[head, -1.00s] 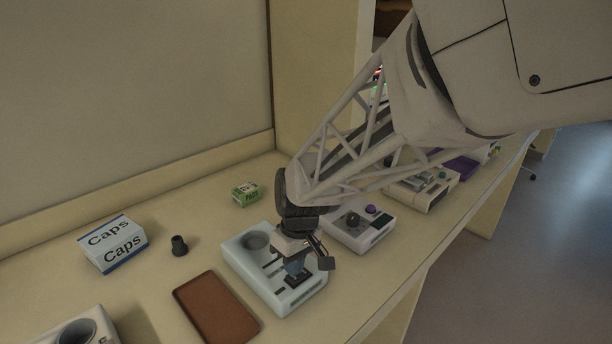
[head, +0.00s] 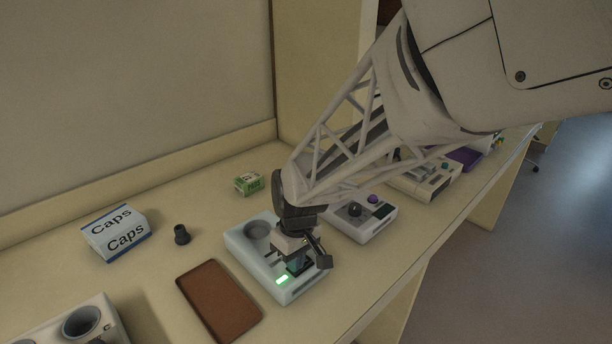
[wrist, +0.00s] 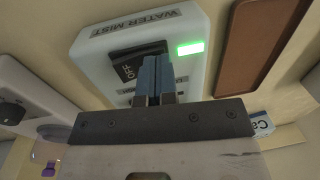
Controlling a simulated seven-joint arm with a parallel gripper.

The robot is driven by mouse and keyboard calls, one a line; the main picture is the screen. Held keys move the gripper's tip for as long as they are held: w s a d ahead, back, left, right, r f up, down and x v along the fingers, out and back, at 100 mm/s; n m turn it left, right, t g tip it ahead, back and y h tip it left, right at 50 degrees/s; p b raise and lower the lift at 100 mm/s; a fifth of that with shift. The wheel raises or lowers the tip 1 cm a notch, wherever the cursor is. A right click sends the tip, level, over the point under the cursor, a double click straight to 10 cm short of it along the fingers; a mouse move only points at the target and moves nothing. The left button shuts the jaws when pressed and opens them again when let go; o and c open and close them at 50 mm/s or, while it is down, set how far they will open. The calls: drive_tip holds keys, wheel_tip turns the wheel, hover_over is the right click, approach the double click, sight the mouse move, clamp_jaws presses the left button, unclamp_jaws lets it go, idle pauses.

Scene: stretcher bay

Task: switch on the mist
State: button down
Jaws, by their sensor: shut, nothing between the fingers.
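A pale device labelled WATER MIST (wrist: 143,19) stands on the counter. It also shows in the head view (head: 246,262), with a round cup set in its top. Its green indicator (wrist: 190,48) is lit and also shows in the head view (head: 282,280). A dark rocker switch (wrist: 125,68) with OFF on its visible part lies beside the indicator. My gripper (wrist: 155,62) is shut and empty, with its fingertips over the rocker, covering part of it. I cannot tell whether they touch. In the head view my gripper (head: 298,264) is low over the device.
A brown tray (head: 218,300) lies left of the device, with a Caps box (head: 117,233) and a small black knob-like piece (head: 181,235) behind it. Another device with a knob (head: 362,221) stands close on the right. A green box (head: 248,183) is behind.

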drive_tip(key=shift+w+d+r, duration=0.1)
drive_tip(key=shift+d, duration=0.05)
drive_tip(key=shift+w+d+r, duration=0.25)
drive_tip(key=shift+w+d, duration=0.1)
drive_tip(key=shift+w, duration=0.05)
idle(0.6)
wheel_tip(320, 180, up, 14)
drive_tip(key=s+a, duration=0.1)
drive_tip(key=shift+s+a, duration=0.25)
idle(0.4)
idle(0.3)
